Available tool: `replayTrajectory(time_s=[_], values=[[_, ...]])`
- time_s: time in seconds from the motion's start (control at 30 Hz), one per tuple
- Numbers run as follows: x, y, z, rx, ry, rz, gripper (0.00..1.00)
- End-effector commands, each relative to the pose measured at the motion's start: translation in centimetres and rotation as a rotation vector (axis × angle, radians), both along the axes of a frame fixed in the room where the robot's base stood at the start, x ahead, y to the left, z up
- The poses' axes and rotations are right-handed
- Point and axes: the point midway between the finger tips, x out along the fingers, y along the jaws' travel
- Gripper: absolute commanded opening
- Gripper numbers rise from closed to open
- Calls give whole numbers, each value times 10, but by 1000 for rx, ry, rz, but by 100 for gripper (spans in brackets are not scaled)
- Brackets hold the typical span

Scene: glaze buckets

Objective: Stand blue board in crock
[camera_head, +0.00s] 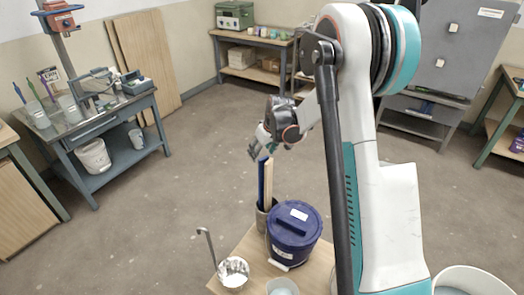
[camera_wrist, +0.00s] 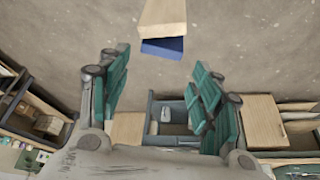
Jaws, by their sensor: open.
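The blue board (camera_head: 262,182) stands upright beside a tan board (camera_head: 269,180). The lower ends of both are hidden inside the crock (camera_head: 262,222), a grey-brown pot behind the dark blue bucket. My gripper (camera_head: 259,149) is just above the top ends of the boards. In the wrist view my gripper (camera_wrist: 160,75) is open, with teal pads spread wide and nothing between them. The end of the blue board (camera_wrist: 163,48) shows ahead of the gap, with the tan board (camera_wrist: 163,14) beside it.
A lidded dark blue bucket (camera_head: 294,232) stands close to the crock on a small wooden table (camera_head: 240,252). A ladle (camera_head: 208,245) rests in a white bowl (camera_head: 233,272) nearby. Benches line the walls. The floor between is clear.

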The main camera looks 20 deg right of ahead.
Motion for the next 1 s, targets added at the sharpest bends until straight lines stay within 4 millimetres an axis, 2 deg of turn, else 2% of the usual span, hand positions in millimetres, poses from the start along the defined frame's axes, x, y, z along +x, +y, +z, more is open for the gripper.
replayTrajectory(time_s=[0.03, 0.13, 0.27, 1.0], values=[[0, 0, -14, 0, 0, 0, 58], [0, 0, -25, 0, 0, 0, 58], [0, 0, -28, 0, 0, 0, 58], [-18, -3, 19, 0, 0, 0, 58]])
